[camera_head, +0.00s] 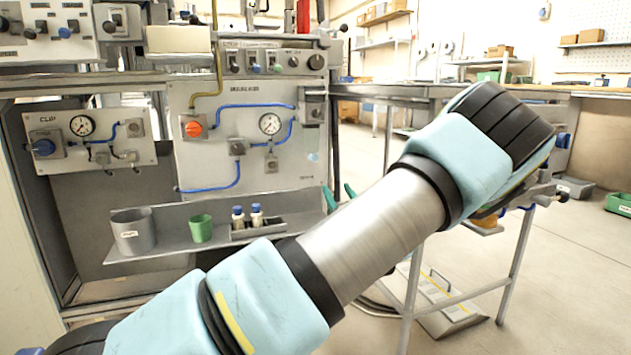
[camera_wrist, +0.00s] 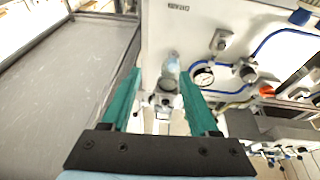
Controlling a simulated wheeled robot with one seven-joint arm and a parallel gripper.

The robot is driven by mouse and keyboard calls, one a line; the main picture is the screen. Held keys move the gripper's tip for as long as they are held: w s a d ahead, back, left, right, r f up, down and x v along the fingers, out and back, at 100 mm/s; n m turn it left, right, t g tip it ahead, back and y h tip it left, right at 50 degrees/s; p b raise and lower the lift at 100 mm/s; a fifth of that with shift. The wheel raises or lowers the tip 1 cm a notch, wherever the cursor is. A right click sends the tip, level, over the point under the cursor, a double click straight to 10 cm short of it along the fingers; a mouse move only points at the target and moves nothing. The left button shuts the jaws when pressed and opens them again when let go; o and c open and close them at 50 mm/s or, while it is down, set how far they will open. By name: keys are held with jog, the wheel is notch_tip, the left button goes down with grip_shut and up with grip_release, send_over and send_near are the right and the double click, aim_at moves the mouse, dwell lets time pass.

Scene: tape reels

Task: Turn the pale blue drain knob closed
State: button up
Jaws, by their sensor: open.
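A pale blue knob (camera_wrist: 172,64) shows in the wrist view on the light panel, between the tips of my gripper's green fingers and nearer the right one. In the head view a small pale blue spot (camera_head: 313,157) at the panel's lower right appears to be the same knob. My gripper (camera_wrist: 160,75) is open and empty, and its fingers point toward the panel. Its green fingertips also show in the head view (camera_head: 340,193), below and right of the spot, with the rest hidden behind my arm. The knob's turn position and exact distance are unclear.
The panel (camera_head: 240,95) also carries an orange knob (camera_head: 193,128), a gauge (camera_head: 270,124) and blue tubing. A shelf below holds a grey cup (camera_head: 133,232), a green cup (camera_head: 200,228) and small bottles (camera_head: 247,217). A grey bench (camera_wrist: 75,60) fills the wrist view's left side.

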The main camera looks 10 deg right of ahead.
aim_at(315, 158)
jog(key=shift+n+t+y, duration=0.3)
jog(key=shift+n+y, duration=0.4)
jog(key=shift+y, duration=0.1)
jog(key=w+a+r+b, duration=0.1)
jog(key=w+r, duration=0.1)
jog(key=w, duration=0.1)
jog(key=w+a+r+b, duration=0.1)
jog(key=w+r, duration=0.1)
jog(key=w, duration=0.1)
jog(key=w+a+r+b, duration=0.1)
jog(key=w+r, duration=0.1)
jog(key=w, duration=0.1)
jog(key=shift+a, duration=0.25)
jog(key=shift+c, duration=0.3)
grip_shut()
